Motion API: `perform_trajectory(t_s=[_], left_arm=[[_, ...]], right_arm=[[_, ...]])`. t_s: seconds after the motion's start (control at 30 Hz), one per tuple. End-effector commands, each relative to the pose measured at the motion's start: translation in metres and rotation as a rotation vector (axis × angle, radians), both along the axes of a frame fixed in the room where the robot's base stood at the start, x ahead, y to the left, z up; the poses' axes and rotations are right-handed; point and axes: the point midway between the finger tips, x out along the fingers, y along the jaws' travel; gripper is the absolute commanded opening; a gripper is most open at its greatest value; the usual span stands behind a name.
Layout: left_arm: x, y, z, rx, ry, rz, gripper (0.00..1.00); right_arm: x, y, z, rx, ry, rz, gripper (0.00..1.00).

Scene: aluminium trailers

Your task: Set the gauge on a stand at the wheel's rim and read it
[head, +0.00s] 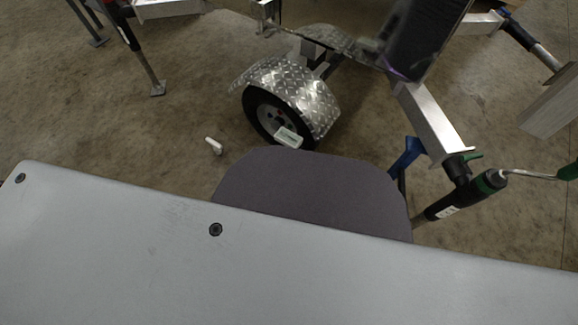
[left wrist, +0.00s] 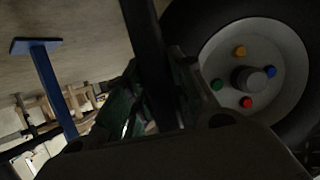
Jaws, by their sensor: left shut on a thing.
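In the head view, the trailer wheel (head: 272,116) stands under a diamond-plate fender (head: 296,87). A small pale box with a greenish face (head: 288,137) shows at the tyre's lower edge; I cannot tell whether it is the gauge. In the left wrist view, the wheel's pale hub (left wrist: 255,72) with coloured nuts is close, at the right. My left gripper (left wrist: 160,95) is shut on a dark upright bar (left wrist: 147,40) beside the tyre. What the bar belongs to is unclear, and its lower end is hidden. My right gripper is in neither view.
A small white cylinder (head: 213,146) lies on the concrete floor left of the wheel. A black and green jack (head: 462,196) and a blue support (head: 405,156) stand at the right. A blue flat-ended post (left wrist: 50,85) shows in the left wrist view. Floor left of the wheel is mostly clear.

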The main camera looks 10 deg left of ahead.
Motion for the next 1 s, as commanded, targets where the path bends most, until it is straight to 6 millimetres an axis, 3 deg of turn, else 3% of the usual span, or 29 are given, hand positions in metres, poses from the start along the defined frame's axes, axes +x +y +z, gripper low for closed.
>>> perform_trajectory(t_s=[0.57,0.6,0.73,1.0], left_arm=[[0.0037,-0.0015,0.0009,-0.005,-0.01,-0.001,0.0],[0.0005,-0.0002,-0.0029,0.0,-0.001,0.0,0.3],[0.0004,-0.0001,-0.003,0.0,-0.001,0.0,0.46],[0.0003,-0.0001,-0.0031,0.0,-0.001,0.0,0.46]], right_arm=[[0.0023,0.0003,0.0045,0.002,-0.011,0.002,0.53],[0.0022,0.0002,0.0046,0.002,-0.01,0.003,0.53],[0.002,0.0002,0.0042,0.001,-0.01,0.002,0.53],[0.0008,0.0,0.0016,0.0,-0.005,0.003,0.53]])
